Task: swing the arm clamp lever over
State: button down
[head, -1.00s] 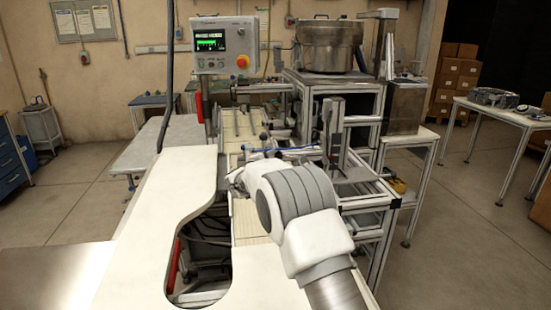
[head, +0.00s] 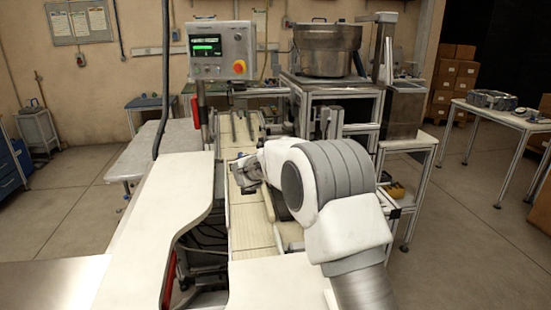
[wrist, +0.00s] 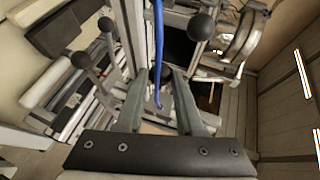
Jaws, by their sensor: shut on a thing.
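In the wrist view my gripper (wrist: 160,76) has its two grey fingers close together on a small dark thing (wrist: 166,73) between the tips. It looks like the knob of the arm clamp lever, mostly hidden by the fingers. A blue hose (wrist: 158,40) passes down between the fingers. In the head view my gripper (head: 247,171) is over the light-coloured machine bed; the lever is too small or hidden there.
A control panel (head: 221,50) with a green screen stands behind the bed. A steel bowl (head: 326,48) sits on a frame at the back. A white curved table (head: 160,190) borders the bed on the left. Open floor lies at the right.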

jog(key=w+d+r+m+g+y+p, duration=0.1)
jog(key=d+r+m+y+p, duration=0.3)
jog(key=p, duration=0.6)
jog(key=shift+w+d+r+m+g+y+p, duration=0.2)
jog(key=shift+d+r+m+g+y+p, duration=0.15)
jog(key=shift+d+m+g+y, duration=0.6)
jog(key=shift+d+t, duration=0.2)
jog(key=shift+t, duration=0.05)
jog(key=c, duration=0.5)
grip_release()
jog(key=shift+d+f, duration=0.1)
jog(key=v, duration=1.7)
jog(key=shift+s+r, duration=0.15)
jog(key=shift+r, duration=0.05)
